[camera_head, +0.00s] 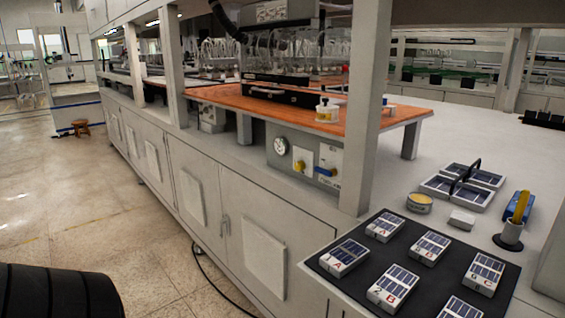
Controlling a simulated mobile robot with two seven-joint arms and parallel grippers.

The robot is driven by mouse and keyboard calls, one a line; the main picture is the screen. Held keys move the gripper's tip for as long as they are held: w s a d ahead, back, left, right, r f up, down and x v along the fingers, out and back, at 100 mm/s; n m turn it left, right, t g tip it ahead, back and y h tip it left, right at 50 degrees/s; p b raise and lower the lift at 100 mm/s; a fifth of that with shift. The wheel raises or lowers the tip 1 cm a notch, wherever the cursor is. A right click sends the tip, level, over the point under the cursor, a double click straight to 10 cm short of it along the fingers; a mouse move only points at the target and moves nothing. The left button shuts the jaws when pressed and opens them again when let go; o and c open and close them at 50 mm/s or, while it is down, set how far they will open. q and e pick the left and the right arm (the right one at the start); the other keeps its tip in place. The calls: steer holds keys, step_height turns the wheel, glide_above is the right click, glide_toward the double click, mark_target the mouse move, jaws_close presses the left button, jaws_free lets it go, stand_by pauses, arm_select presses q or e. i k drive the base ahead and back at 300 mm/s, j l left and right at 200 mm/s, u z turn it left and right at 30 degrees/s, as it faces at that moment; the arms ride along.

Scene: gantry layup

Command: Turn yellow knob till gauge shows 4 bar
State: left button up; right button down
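The yellow knob (299,166) sits on a light panel on the grey control box (312,150) under the orange bench top. The round white gauge (280,146) is on the same box, up and left of the knob. Its needle and numbers are too small to read. A blue handle (325,172) is to the right of the knob. Neither of my grippers is in view, and nothing touches the knob.
A grey post (363,110) stands just right of the box. A dark mat (345,274) with several labelled solar-cell blocks lies at the front right, near a yellow tin (419,203) and a holder with a yellow-handled tool (515,225).

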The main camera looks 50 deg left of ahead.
mark_target(300, 165)
steer(key=u, duration=1.4)
